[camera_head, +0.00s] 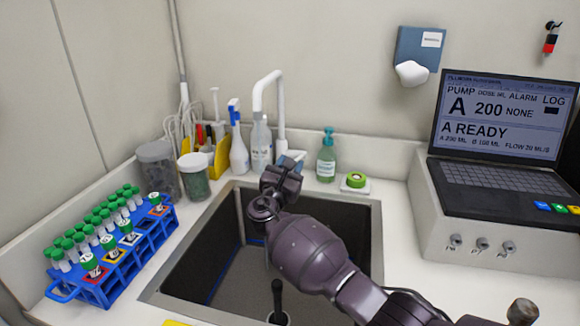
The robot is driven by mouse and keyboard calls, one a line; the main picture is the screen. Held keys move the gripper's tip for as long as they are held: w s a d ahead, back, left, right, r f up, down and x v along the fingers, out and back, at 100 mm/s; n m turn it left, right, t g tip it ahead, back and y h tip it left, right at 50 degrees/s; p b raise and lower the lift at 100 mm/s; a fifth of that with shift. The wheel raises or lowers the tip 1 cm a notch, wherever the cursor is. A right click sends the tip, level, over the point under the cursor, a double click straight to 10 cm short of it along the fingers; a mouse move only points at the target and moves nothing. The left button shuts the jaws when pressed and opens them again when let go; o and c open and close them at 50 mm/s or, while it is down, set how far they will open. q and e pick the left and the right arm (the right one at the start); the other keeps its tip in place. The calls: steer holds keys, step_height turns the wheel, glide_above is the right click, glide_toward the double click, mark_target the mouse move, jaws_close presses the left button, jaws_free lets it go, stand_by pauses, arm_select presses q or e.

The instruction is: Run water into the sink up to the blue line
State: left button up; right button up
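The sink (368,235) is a dark basin with a metal rim. Part of a blue line (222,275) shows low on its inner left wall. The grey floor of the basin is visible, and I cannot make out a clear water surface. A white, hook-shaped tap (279,90) stands behind the sink. My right arm reaches in from the lower right across the sink. My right gripper (290,162) is at the foot of the tap; its fingers are largely hidden, so its opening and any contact are unclear. My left gripper is not in view.
A blue rack (122,278) of green-capped tubes stands left of the sink. Jars (193,178), spray bottles (238,150) and a green soap bottle (326,162) line the back. A dark upright rod (278,300) stands in the sink. A laptop-like pump console (500,150) is at right.

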steer(key=p+v, duration=0.1)
steer(key=v, duration=0.6)
steer(key=shift+s, duration=0.2)
steer(key=shift+a+f, duration=0.1)
steer(key=shift+a, duration=0.05)
